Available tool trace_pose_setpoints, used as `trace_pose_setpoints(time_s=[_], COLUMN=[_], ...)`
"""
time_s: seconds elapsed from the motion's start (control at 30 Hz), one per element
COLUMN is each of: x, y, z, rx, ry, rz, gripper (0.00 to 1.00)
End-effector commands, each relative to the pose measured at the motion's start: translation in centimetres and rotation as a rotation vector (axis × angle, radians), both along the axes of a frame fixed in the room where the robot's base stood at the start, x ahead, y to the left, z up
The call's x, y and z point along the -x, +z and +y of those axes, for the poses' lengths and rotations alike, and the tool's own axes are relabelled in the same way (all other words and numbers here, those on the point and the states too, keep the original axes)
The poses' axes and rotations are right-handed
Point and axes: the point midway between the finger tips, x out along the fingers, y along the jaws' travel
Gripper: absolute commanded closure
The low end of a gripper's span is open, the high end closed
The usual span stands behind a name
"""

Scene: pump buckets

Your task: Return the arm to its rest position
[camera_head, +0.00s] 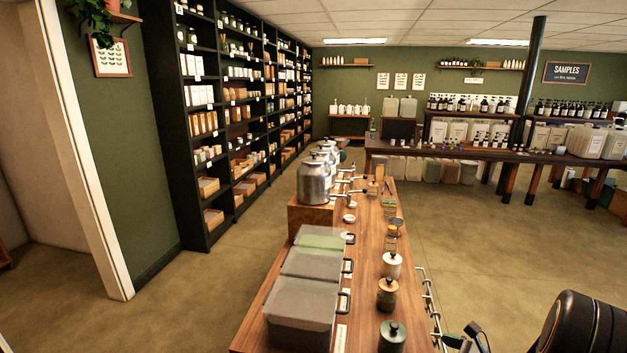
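A large black rounded part (580,325), which looks like a link of my arm, fills the lower right corner. The rest of the arm lies outside the picture. I cannot make out the fingers of my gripper. A small grey and dark piece (466,338) with a cable shows at the bottom edge, left of the black part. I cannot tell what it belongs to. Nothing is visibly held.
A long wooden counter (367,270) runs away from me, with lidded bins (302,308), metal urns (313,182) and jars (388,294). A metal rail (432,300) lines its right side. Shelves (228,110) stand left, a display table (478,153) behind. Floor (500,235) is clear at right.

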Motion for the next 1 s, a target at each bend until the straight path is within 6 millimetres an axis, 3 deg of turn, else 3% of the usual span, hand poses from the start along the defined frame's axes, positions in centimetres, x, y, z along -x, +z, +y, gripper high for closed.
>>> trace_pose_setpoints(time_s=[0.17,0.37,0.53,0.7,0.83,1.0], x=[2.6,6.1,10.0,12.0,12.5,12.9], y=[-0.5,-0.3,1.1,3.5,5.5,7.5], z=[2.1,5.3,8.0,9.6,11.0,13.5], rx=[0.158,0.440,0.856,1.258,1.475,1.613], ry=[0.204,0.579,1.098,1.520,1.678,1.726], rz=[0.016,-0.009,-0.115,-0.265,-0.372,-0.505], gripper=[0.00,0.00,0.00,0.00,0.00,0.00])
